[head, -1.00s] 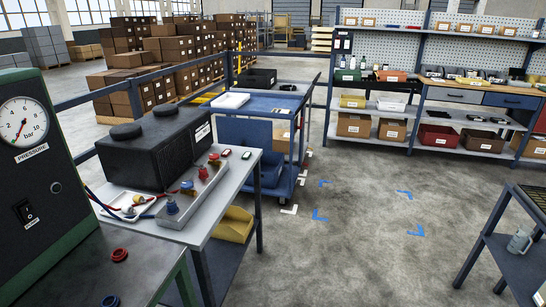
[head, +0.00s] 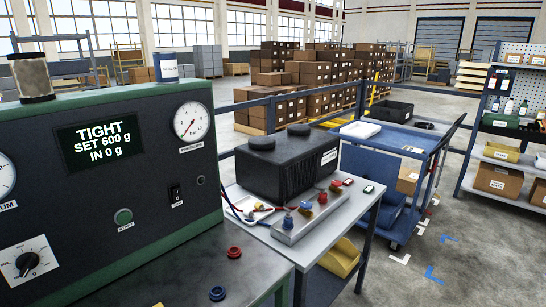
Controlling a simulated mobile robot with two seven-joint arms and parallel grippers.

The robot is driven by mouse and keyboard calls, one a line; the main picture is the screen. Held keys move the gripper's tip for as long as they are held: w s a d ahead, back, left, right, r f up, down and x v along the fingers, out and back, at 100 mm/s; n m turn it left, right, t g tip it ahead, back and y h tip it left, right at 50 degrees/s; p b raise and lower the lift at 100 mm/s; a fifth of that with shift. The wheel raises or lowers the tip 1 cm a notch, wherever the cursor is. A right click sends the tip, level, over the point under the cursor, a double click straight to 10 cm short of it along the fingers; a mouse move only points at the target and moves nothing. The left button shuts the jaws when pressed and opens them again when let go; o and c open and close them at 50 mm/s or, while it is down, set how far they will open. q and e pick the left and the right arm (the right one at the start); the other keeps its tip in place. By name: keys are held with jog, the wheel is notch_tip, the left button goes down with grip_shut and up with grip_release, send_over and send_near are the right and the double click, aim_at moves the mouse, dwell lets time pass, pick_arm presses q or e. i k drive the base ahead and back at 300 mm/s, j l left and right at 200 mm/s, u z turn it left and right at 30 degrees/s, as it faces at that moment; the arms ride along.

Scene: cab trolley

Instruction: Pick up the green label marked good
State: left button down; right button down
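Two small labels lie on the grey side table at its right back corner, beside the black box. The right one (head: 369,189) has a dark green edge and a pale face. The left one (head: 348,182) looks reddish. Their print is too small to read, so I cannot tell whether the green one says good. Neither of my grippers shows in the head view.
The black box (head: 285,163) and a metal strip with red and blue knobs (head: 303,222) share the grey table (head: 352,208). A green-topped machine (head: 120,200) reads TIGHT, SET 600 g, IN 0 g. A blue trolley (head: 400,141) stands behind.

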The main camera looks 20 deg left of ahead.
aim_at(367, 189)
jog(key=u, duration=1.7)
jog(key=z, duration=1.7)
jog(key=i+l+z, duration=0.2)
jog(key=i, duration=0.6)
jog(key=i+l+z, duration=0.2)
jog(key=i, duration=0.6)
